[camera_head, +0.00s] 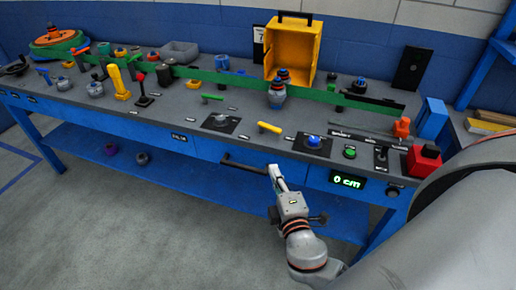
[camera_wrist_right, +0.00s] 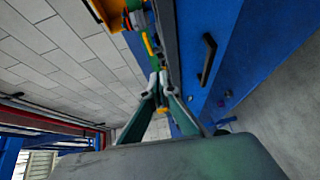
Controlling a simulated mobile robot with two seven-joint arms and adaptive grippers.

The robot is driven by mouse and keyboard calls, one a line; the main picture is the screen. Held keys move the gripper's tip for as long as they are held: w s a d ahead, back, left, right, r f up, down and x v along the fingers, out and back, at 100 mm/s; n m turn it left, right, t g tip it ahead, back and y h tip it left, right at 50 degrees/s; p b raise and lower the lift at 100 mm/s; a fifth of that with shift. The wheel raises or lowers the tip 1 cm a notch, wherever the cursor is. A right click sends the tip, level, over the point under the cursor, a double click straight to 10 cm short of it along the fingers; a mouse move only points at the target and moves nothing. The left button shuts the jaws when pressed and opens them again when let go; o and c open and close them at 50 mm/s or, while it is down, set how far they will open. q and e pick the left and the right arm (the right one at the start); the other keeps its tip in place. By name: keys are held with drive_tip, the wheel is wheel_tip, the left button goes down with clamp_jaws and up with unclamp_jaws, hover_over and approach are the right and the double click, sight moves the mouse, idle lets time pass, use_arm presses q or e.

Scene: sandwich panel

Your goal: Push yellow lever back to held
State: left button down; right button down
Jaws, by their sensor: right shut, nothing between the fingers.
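A thick yellow lever (camera_head: 117,78) stands upright on a yellow base towards the left of the bench. A smaller yellow bar-shaped handle (camera_head: 270,127) lies near the front edge, left of a blue knob; I cannot tell which is the task's lever. A yellow bar (camera_wrist_right: 148,44) shows beyond the fingertips in the right wrist view. My right gripper (camera_head: 273,172) is shut and empty, in front of the bench's blue front, apart from both yellow levers. It also shows in the right wrist view (camera_wrist_right: 158,78), with its fingertips together. My left gripper is not in view.
A black drawer handle (camera_head: 243,167) juts out beside my right gripper. A red box (camera_head: 424,161) sits at the right end. The floor in front is clear.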

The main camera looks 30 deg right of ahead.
drive_tip(key=r, duration=0.1)
drive_tip(key=p, duration=0.2)
approach(270, 130)
drive_tip(key=w+a, duration=0.2)
drive_tip(key=w, duration=0.2)
drive_tip(key=d, duration=0.1)
drive_tip(key=w+d, duration=0.1)
drive_tip(key=d, duration=0.1)
drive_tip(key=shift+w+d+f+p, duration=0.2)
drive_tip(key=shift+d+p, duration=0.15)
drive_tip(key=shift+p, duration=0.05)
